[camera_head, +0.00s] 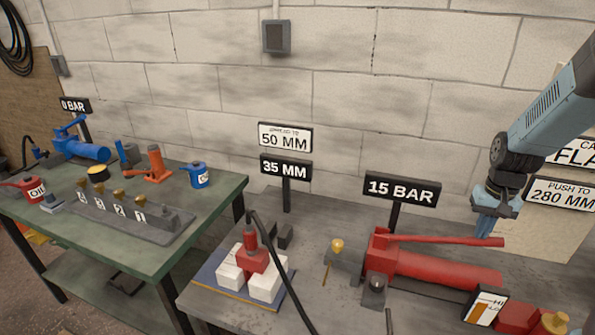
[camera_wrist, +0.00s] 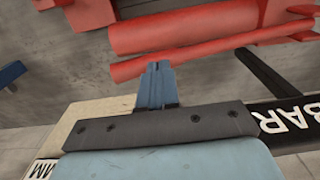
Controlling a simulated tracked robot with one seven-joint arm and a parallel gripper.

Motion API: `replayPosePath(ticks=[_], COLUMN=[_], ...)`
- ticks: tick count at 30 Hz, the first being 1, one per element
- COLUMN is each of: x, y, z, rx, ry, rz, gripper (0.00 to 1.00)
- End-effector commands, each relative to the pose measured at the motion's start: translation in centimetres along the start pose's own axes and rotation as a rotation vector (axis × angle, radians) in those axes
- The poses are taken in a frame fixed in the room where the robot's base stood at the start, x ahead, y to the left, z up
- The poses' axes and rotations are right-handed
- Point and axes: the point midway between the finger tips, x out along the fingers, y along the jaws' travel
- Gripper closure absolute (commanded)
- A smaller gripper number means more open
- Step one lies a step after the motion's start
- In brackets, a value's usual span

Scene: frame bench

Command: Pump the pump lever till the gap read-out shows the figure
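The red pump (camera_head: 445,268) lies on the grey bench with its long red pump lever (camera_head: 430,239) low, just above the cylinder. The gap read-out (camera_head: 286,168) shows 35 MM; the white sign (camera_head: 285,137) above it gives 50 MM. A red spreader (camera_head: 251,255) sits between white blocks. My gripper (camera_head: 486,226) points down at the lever's free end. In the wrist view, the closed fingertips (camera_wrist: 160,66) meet the edge of the lever (camera_wrist: 210,52); whether they touch it, I cannot tell. Nothing shows between the fingers.
A pressure sign (camera_head: 402,190) reads 15 BAR behind the pump. A brass-knobbed valve (camera_head: 337,246) and a black hose (camera_head: 272,250) are left of it. A white board sign (camera_head: 562,193) stands at right. A green bench (camera_head: 110,240) with a blue pump is at left.

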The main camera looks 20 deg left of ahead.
Motion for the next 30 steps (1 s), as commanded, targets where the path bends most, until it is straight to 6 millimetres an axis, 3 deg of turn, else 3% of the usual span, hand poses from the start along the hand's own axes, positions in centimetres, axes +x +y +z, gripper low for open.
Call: replayPosePath(ticks=[17,30], x=[5.2,1.2], y=[0.0,0.0], z=[0.1,0.0], rx=[-0.001,-0.001], ry=[-0.003,0.002], rz=[0.0,0.0], gripper=[1.0,1.0])
